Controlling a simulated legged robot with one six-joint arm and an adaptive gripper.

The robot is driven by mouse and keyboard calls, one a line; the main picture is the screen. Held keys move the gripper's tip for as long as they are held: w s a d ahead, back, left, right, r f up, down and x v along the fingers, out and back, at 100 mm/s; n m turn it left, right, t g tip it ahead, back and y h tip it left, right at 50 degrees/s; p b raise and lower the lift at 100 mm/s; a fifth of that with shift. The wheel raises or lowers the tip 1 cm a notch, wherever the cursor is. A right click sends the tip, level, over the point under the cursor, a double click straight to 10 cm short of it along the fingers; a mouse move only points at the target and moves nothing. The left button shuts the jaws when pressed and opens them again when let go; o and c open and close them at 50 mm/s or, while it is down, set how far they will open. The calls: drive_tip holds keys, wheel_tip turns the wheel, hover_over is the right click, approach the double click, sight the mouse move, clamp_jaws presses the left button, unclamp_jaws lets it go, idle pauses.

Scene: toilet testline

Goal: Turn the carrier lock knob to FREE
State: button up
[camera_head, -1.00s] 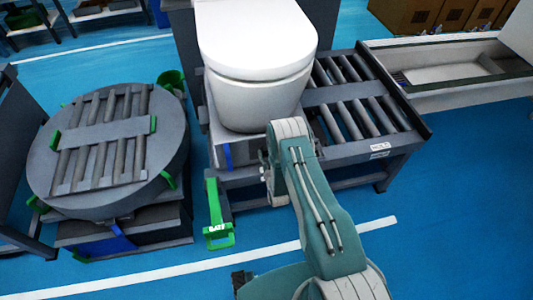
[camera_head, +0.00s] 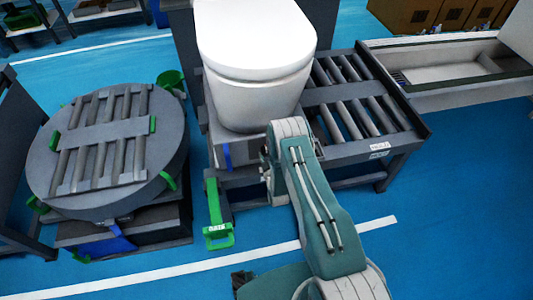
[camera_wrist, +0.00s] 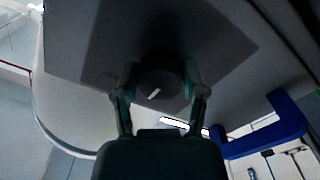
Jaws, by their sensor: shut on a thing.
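The carrier lock knob (camera_wrist: 160,80) is a dark round knob with a short white mark, set on a dark grey panel (camera_wrist: 95,45) in the wrist view. The mark is slanted, its right end higher. No FREE or LOCK lettering can be read. My gripper (camera_wrist: 160,93) has one finger on each side of the knob and is shut on it. In the head view my arm reaches to the carrier (camera_head: 225,138) under the white toilet (camera_head: 258,65). The arm hides the knob and most of the gripper there.
A roller conveyor (camera_head: 405,118) runs right of the toilet. A round turntable with rollers (camera_head: 45,165) stands at left. A green handle (camera_head: 218,236) sticks out low in front. A blue part (camera_wrist: 272,130) is right of my gripper. The blue floor in front is mostly clear.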

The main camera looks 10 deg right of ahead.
drive_tip(key=n, duration=0.5)
drive_tip(key=shift+a+n, duration=0.1)
drive_tip(key=shift+n, duration=1.9)
drive_tip(key=o, duration=1.2)
drive_tip(key=shift+f, duration=0.1)
drive_tip(key=shift+c, duration=0.2)
drive_tip(key=s, duration=1.2)
